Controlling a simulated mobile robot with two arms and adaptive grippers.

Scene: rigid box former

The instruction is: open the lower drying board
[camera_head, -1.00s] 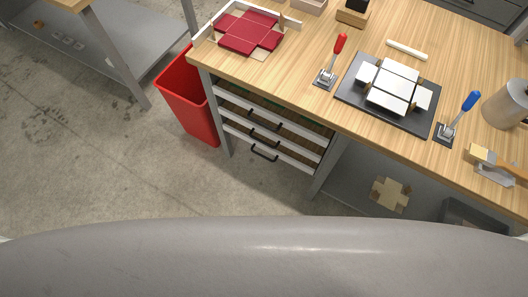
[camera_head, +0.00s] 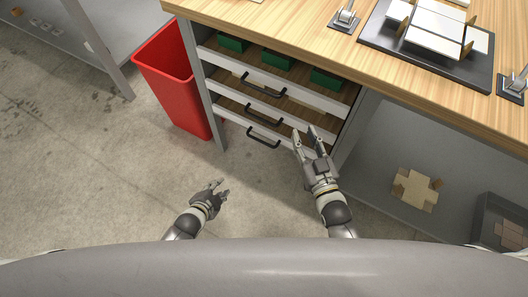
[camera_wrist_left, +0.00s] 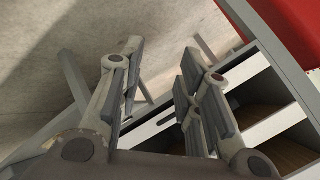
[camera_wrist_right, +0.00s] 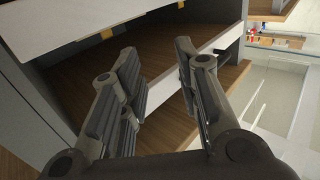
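A rack of several drying boards with white fronts and black handles hangs under the wooden table. The lower board's white front (camera_head: 232,120) and black handle (camera_head: 263,139) are the lowest; it looks pushed in like those above. My left gripper (camera_head: 221,187) is open and empty, below and left of that handle, apart from it. In the left wrist view its spread fingers (camera_wrist_left: 160,65) face the rack's fronts. My right gripper (camera_head: 304,138) is open and empty near the right end of the lower fronts; whether it touches them I cannot tell. It also shows in the right wrist view (camera_wrist_right: 155,65).
Green boxes (camera_head: 278,59) sit on the upper level. A red bin (camera_head: 175,80) stands left of the rack. A grey table leg (camera_head: 206,95) is between them. The lower shelf at right holds a tan cross-shaped blank (camera_head: 416,189) and a dark crate (camera_head: 500,218). The floor in front is clear.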

